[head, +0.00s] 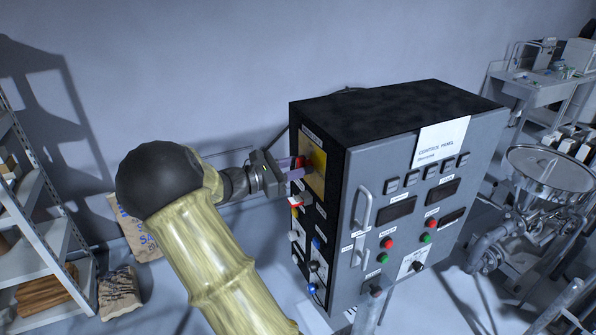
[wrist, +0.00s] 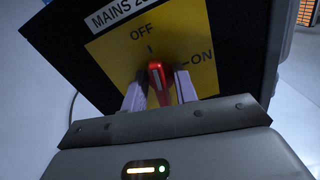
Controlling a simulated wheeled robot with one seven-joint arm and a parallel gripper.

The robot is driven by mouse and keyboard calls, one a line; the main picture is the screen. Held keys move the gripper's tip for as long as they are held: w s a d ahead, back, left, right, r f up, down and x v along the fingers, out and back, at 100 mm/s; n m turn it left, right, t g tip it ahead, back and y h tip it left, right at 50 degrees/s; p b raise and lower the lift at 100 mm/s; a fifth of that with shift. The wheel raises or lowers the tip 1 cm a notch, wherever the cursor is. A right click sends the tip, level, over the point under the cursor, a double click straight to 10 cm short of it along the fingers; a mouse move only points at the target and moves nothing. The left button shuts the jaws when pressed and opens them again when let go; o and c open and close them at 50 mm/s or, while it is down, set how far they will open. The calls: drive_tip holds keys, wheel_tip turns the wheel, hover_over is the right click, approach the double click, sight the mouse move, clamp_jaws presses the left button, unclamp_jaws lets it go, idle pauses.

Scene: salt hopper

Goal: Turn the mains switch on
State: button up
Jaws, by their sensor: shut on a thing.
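The mains switch is a red handle (wrist: 156,80) on a yellow plate (wrist: 208,24) on the side of the control cabinet. In the wrist view the plate reads OFF above the handle and ON to its right. The handle points up towards the OFF mark, tilted slightly. My gripper (wrist: 158,88) is shut on the red handle, with one pale finger on each side. In the head view my gripper (head: 291,170) reaches the cabinet's left side, and the yellow plate (head: 317,168) shows behind it. The handle is partly hidden there by the fingers.
The control cabinet (head: 416,220) has a door handle, buttons and displays on its front. More plugs and knobs sit below the yellow plate. A shelf (head: 40,250) stands at left, with sacks (head: 119,292) on the floor. A steel hopper (head: 548,170) stands at right.

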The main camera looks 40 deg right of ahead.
drive_tip(key=m+b, duration=0.1)
drive_tip(key=b, duration=0.1)
drive_tip(key=m+b, duration=0.1)
drive_tip(key=m, duration=0.1)
drive_tip(key=shift+f+b, duration=0.35)
drive_tip(key=shift+b, duration=0.05)
drive_tip(key=m+b, duration=0.4)
drive_tip(key=shift+s+f, duration=0.1)
drive_tip(key=shift+s, duration=0.05)
drive_tip(key=m+b, duration=0.6)
drive_tip(key=b, duration=0.3)
drive_tip(key=shift+f, duration=0.2)
drive_tip(key=m+b, duration=0.2)
drive_tip(key=shift+r+b, duration=0.1)
drive_tip(key=shift+b, duration=0.25)
drive_tip(key=shift+s+r+m+b, duration=0.1)
drive_tip(key=shift+m+b, duration=0.4)
drive_tip(key=shift+m, duration=0.1)
drive_tip(key=shift+r, duration=0.1)
drive_tip(key=o, duration=0.6)
